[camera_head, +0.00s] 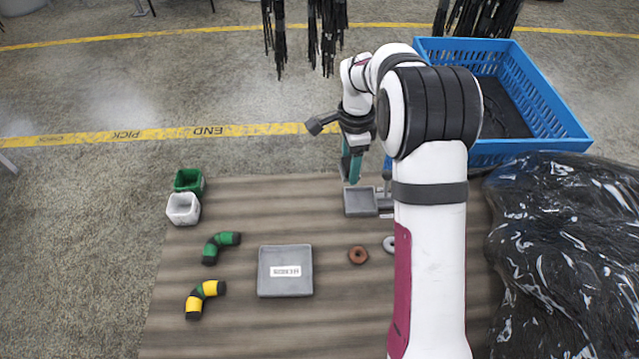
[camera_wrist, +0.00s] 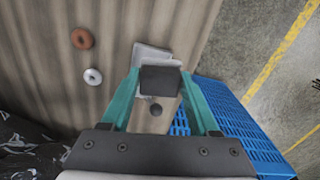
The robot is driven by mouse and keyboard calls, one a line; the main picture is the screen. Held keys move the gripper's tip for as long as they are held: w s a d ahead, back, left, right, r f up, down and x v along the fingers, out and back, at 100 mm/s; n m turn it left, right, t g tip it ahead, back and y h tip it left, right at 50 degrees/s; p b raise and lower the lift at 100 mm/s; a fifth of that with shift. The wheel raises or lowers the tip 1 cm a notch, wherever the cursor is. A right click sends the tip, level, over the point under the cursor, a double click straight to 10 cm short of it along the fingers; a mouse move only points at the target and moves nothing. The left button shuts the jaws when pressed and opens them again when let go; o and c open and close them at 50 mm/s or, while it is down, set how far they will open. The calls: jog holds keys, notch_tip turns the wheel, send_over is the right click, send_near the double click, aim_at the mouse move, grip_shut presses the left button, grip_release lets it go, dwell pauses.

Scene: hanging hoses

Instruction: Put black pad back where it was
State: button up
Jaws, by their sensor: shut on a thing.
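My gripper (camera_wrist: 160,74) has teal fingers, shut on the black pad (camera_wrist: 161,80) between their tips in the wrist view. The pad is a flat dark square, held above small grey trays (camera_wrist: 152,54) on the table. In the head view my gripper (camera_head: 351,170) points down over the small grey tray (camera_head: 360,203) near the table's back edge. I cannot make out the pad there. A small dark round spot (camera_wrist: 155,110) shows below the pad in the wrist view; I cannot tell what it is.
A larger labelled grey tray (camera_head: 285,285), a brown ring (camera_head: 358,255), a pale ring (camera_head: 389,244), two elbow hoses (camera_head: 221,246) (camera_head: 204,297) and green and white bins (camera_head: 189,180) (camera_head: 183,209) lie on the table. A blue crate (camera_head: 555,125) and black plastic bag (camera_head: 565,255) stand right.

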jog(key=d+m, duration=0.2)
jog(key=d, duration=0.3)
send_over(322, 184)
jog(key=f, duration=0.6)
jog(key=shift+d+f, duration=0.1)
jog(key=shift+d, duration=0.1)
jog(key=shift+a+f, duration=0.15)
jog(key=shift+f, duration=2.05)
jog(key=o, duration=1.3)
